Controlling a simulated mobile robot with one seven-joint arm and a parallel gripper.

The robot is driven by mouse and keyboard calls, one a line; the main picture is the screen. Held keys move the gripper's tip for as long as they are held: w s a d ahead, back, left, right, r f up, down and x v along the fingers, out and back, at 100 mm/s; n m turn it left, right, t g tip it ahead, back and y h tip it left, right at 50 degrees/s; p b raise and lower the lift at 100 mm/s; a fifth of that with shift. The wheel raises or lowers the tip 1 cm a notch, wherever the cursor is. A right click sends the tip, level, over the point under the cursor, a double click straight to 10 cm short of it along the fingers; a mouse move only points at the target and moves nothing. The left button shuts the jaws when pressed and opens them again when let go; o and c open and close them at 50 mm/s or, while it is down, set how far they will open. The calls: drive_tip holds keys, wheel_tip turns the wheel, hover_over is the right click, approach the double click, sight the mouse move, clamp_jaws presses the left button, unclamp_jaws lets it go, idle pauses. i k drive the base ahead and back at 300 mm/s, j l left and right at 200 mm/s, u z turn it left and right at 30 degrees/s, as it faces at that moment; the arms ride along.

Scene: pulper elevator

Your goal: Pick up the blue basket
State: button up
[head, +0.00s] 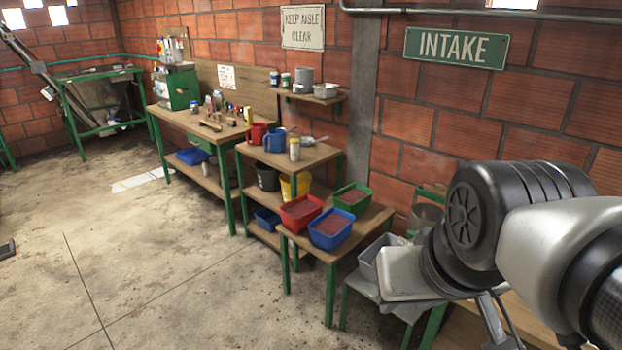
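The blue basket (331,229) stands upright on the front low wooden table (345,247). It is filled with a reddish-brown, grainy load. It stands close beside a red basket (301,212) on its left, with a green basket (353,197) behind it. My arm (475,225) comes in from the right edge. A pale block at its end, which seems to be part of my gripper (405,275), lies right of the blue basket in the picture, apart from it. I cannot make out the fingers or whether they hold anything.
Other blue tubs sit on the lower shelves of the workbench (193,156) and the middle table (266,218). Red and blue jugs stand on the middle table (307,154). A grey tray (372,262) is near my arm. The concrete floor (130,260) at left is mostly clear.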

sight(329, 231)
drive_tip(key=i+j, duration=0.15)
drive_tip(key=i, duration=0.6)
drive_tip(key=i+j, duration=0.15)
drive_tip(key=i, duration=0.65)
drive_tip(key=i+j, duration=0.15)
drive_tip(key=i, duration=0.6)
